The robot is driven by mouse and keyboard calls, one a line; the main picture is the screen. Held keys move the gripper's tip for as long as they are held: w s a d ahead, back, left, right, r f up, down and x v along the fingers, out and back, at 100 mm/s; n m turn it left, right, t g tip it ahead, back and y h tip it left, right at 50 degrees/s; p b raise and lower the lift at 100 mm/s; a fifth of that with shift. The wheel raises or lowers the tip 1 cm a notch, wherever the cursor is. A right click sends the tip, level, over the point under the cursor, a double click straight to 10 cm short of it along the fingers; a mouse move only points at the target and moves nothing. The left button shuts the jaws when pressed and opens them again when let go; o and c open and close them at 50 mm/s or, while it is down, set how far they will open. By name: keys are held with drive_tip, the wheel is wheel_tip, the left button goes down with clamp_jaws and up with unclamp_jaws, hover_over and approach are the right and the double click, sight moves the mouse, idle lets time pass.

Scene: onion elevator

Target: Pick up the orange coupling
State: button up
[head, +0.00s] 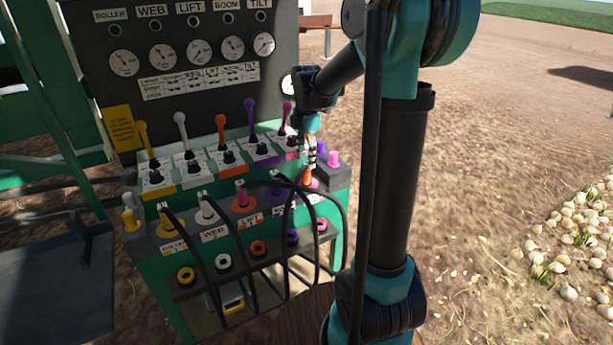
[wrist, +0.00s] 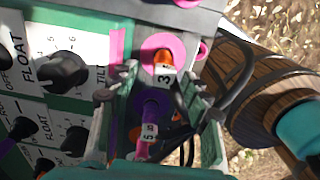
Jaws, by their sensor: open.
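The orange coupling (head: 308,174) sits at the right end of the upper coupling row in the head view, under my gripper (head: 311,158). In the wrist view the orange coupling (wrist: 163,60) stands in a pink ring (wrist: 150,48) and bears a white label that reads 3. My gripper (wrist: 155,85) is open, with one finger on each side of the coupling's line. The coupling shows at the far end of the gap between the fingertips; I cannot tell if they touch it.
Levers, including an orange one (head: 221,130), stand behind the coupling row. A pink coupling (head: 242,195) sits in an orange ring. Black hoses (head: 345,225) loop in front of the green stand. A wooden barrel (wrist: 262,95) is at right in the wrist view.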

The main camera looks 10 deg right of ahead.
sight(307, 170)
drive_tip(key=shift+s+a+f, duration=0.1)
drive_tip(key=shift+s+f, duration=0.1)
drive_tip(key=shift+f, duration=1.1)
drive_tip(key=shift+s+f, duration=0.15)
drive_tip(key=shift+f, duration=1.1)
clamp_jaws()
